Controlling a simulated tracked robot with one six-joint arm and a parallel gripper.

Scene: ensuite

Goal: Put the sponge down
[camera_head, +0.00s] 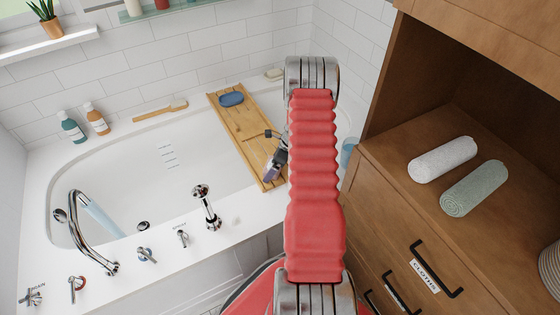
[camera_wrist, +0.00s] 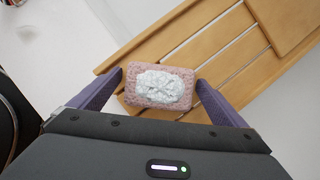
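The sponge (camera_wrist: 146,98) is a pink block with white foam on top. In the wrist view it sits between the two purple fingers of my gripper (camera_wrist: 160,84), which meet it at both sides. My gripper is shut on it. Below it is the slatted wooden bath tray (camera_wrist: 228,62); I cannot tell whether the sponge touches the slats. In the head view, the tray (camera_head: 243,125) lies across the bathtub, and my gripper (camera_head: 270,172) is over its near end. The sponge is not clearly seen there.
A blue oval item (camera_head: 231,99) lies at the tray's far end. A tall tap (camera_head: 206,207) rises from the near rim. A wooden cabinet (camera_head: 400,205) with rolled towels is at right.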

